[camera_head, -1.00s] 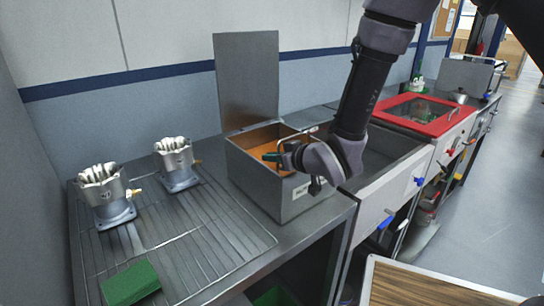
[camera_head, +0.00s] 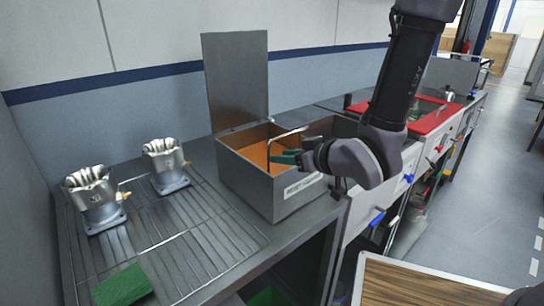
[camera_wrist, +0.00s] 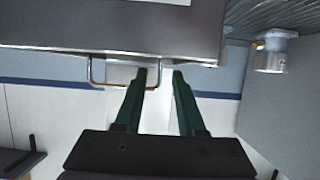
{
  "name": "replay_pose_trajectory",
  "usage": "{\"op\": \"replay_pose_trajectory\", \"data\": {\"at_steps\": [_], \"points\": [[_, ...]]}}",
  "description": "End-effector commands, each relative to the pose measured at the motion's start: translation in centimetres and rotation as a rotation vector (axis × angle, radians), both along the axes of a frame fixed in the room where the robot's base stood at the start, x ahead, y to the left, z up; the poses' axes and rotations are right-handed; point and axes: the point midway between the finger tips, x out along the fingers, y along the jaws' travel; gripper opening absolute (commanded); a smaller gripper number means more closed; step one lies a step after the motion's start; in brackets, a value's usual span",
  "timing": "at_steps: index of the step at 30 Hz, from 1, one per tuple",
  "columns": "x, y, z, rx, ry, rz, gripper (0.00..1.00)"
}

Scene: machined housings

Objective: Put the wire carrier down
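The wire carrier shows as a thin bent wire handle (camera_head: 287,134) rising from the open metal tank (camera_head: 243,178). Its lower part is hidden inside the tank, and I cannot tell what it bears. The handle also shows in the wrist view as a wire loop (camera_wrist: 108,86) beside the tank's edge. My gripper (camera_head: 280,157) is over the tank at the handle.
The tank has orange contents and a raised lid (camera_head: 237,80). Two metal housings (camera_head: 95,200) (camera_head: 165,167) stand on the ribbed drainer at left. A green pad (camera_head: 122,285) lies at the front. A red-framed unit (camera_head: 432,118) stands farther right.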

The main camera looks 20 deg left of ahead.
Motion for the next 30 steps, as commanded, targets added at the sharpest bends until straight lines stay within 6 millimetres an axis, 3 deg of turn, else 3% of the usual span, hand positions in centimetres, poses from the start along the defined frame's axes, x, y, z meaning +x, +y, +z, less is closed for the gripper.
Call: {"op": "replay_pose_trajectory", "data": {"at_steps": [6,14,17,19,22,24,27,30], "points": [[-1.0,-1.8,0.8,0.0,0.0,0.001,0.39],[-0.9,-2.0,1.0,0.0,0.0,-0.001,0.39],[0.5,-2.7,1.8,-0.003,0.008,-0.039,0.39],[2.7,-4.1,3.2,-0.012,0.025,-0.099,0.39],[6.9,-7.8,6.1,-0.031,0.071,-0.23,0.39],[9.7,-11.4,8.4,-0.045,0.116,-0.338,0.39],[12.5,-17.2,11.5,-0.063,0.191,-0.485,0.39],[13.6,-23.2,14.5,-0.07,0.272,-0.624,0.39]]}}
